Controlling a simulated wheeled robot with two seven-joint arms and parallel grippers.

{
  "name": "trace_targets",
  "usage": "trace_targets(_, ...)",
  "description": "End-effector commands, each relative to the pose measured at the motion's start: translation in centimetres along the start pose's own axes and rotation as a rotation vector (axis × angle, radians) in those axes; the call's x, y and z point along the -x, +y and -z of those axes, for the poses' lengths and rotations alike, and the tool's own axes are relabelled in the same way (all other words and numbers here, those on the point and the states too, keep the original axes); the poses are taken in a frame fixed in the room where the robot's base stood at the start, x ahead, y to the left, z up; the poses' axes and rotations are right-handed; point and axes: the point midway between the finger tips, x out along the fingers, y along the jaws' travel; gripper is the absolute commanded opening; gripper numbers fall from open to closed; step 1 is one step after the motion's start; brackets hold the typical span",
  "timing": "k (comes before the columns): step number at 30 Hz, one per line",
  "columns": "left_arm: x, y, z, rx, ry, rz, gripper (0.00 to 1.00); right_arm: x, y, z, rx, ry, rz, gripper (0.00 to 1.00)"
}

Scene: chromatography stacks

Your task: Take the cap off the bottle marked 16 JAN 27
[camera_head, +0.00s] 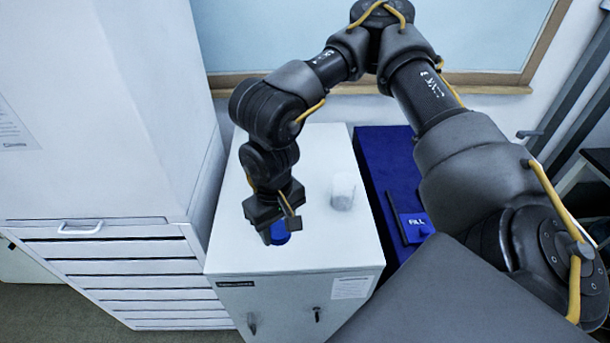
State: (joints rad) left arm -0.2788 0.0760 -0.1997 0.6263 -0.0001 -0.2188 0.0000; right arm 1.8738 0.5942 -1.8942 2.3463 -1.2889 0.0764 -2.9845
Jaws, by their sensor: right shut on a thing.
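My right gripper (276,226) points down over the front part of the white cabinet top and is shut on a blue thing (279,234). The blue thing looks like a cap; the fingers hide much of it, and I cannot tell whether anything is below it. A pale, whitish bottle-like container (343,191) stands upright on the cabinet to the right of the gripper, apart from it. No blue cap shows on it. No date marking is readable in this view. My left gripper is not in view.
The white cabinet top (310,252) is mostly clear. To its right is a dark blue surface with a blue panel marked FILL (416,223). A tall white drawer unit (120,255) stands close on the left. A framed board is on the wall behind.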

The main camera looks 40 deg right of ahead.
Motion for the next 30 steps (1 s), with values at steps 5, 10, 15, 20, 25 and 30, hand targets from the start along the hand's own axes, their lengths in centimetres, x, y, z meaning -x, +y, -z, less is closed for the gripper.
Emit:
trace_targets(5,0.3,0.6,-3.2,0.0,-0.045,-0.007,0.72,0.0,1.0,0.4,-0.231,0.002,0.005,0.19)
trace_targets(10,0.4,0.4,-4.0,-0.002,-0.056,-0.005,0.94,0.0,3.2,1.3,-0.762,0.004,0.012,0.18)
trace_targets(15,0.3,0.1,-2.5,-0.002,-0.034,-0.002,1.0,-0.1,5.9,2.2,-1.394,0.002,0.017,0.18)
trace_targets(20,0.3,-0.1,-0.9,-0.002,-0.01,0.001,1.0,-0.2,8.6,2.8,-1.979,-0.001,0.017,0.18)
trace_targets(25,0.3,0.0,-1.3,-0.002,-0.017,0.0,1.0,-0.3,11.0,3.0,-2.498,-0.003,0.012,0.18)
trace_targets(30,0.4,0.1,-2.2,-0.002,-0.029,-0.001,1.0,-0.4,12.6,3.0,-2.828,-0.001,0.007,0.18)
